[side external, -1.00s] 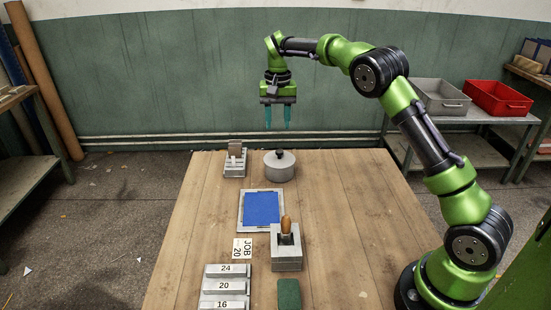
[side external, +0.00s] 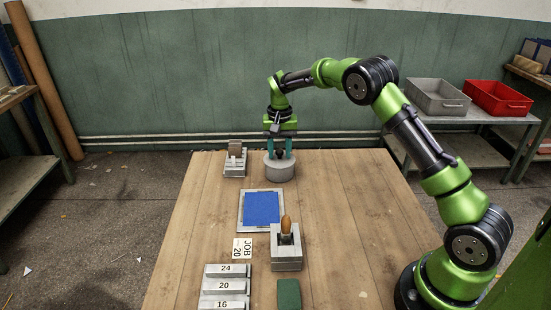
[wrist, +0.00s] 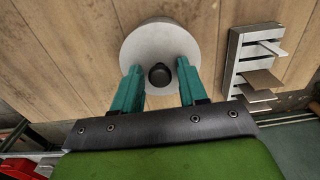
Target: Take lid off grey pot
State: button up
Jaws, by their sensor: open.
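The grey pot (side external: 279,172) stands on the far part of the wooden table with its lid on. In the wrist view the round grey lid (wrist: 160,37) shows from above, with a black knob (wrist: 160,75) at its middle. My gripper (side external: 279,155) is open, pointing down over the pot. In the wrist view its two teal fingers (wrist: 161,72) stand on either side of the knob, with a gap on both sides. I cannot tell whether the fingertips touch the lid.
A metal rack with upright plates (side external: 235,160) stands close left of the pot. A blue sheet on a tray (side external: 261,208) lies nearer, then a grey block with a wooden-handled tool (side external: 287,252). Numbered blocks (side external: 226,286) lie at the front left. The table right of the pot is clear.

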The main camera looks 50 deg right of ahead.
grip_shut()
jog(key=shift+r, duration=0.2)
